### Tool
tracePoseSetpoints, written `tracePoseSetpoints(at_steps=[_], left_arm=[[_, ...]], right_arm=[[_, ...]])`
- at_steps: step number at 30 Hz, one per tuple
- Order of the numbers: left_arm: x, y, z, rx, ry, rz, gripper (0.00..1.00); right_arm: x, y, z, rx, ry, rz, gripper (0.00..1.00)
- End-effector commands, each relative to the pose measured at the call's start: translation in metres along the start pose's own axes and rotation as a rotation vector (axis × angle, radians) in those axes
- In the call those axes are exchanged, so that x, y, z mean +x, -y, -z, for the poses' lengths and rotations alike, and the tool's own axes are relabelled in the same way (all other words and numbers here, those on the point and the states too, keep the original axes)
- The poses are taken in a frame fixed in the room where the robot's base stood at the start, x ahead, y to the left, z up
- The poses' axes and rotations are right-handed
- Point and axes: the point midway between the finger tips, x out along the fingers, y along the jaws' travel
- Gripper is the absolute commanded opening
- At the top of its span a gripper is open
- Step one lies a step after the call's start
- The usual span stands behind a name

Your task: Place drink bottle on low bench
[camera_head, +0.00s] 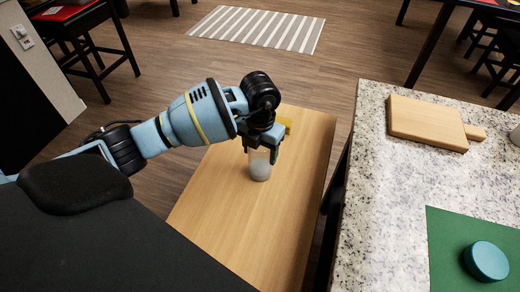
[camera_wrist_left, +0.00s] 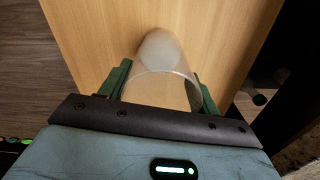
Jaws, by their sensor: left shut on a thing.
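The drink bottle (camera_head: 260,172) is a clear, pale cylinder with a whitish bottom end. It also shows in the left wrist view (camera_wrist_left: 158,52), between the two green fingers. My left gripper (camera_head: 262,150) is shut on it and holds it roughly upright over the low bench (camera_head: 285,230), a long light-wood top. The same gripper shows in the wrist view (camera_wrist_left: 160,84). Whether the bottle's bottom touches the bench top or is slightly above it, I cannot tell. My right gripper is in neither view.
A granite counter (camera_head: 375,200) stands to the right, bearing a cutting board (camera_head: 425,121), a green mat (camera_head: 448,245) and a teal round thing (camera_head: 487,261). The bench's near part is clear.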

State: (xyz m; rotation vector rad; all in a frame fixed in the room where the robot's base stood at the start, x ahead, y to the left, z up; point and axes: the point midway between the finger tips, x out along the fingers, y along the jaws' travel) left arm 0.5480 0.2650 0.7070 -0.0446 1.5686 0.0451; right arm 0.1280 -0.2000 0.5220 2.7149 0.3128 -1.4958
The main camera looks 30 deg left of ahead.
Motion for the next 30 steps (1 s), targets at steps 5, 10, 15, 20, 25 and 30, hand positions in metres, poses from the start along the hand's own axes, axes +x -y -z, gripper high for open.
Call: tracePoseSetpoints(at_steps=[5, 10, 15, 20, 25, 30], left_arm=[[0.002, 0.000, 0.000, -0.001, -0.001, -0.001, 0.75], [0.002, 0.000, 0.000, -0.001, -0.001, -0.001, 0.84], [0.002, 0.000, 0.000, -0.001, -0.001, -0.001, 0.84], [-0.010, 0.000, -0.001, -0.001, 0.002, 0.000, 0.84], [-0.039, -0.001, -0.001, 0.000, 0.005, -0.001, 0.84], [-0.074, 0.000, -0.001, -0.001, 0.004, 0.000, 0.84]], right_arm=[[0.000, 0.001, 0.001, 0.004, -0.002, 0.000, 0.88], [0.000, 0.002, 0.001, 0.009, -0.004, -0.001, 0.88], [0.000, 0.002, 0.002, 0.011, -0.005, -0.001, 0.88], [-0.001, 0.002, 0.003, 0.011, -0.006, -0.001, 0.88], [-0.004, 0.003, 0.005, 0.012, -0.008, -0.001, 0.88], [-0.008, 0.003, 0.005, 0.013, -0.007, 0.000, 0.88]])
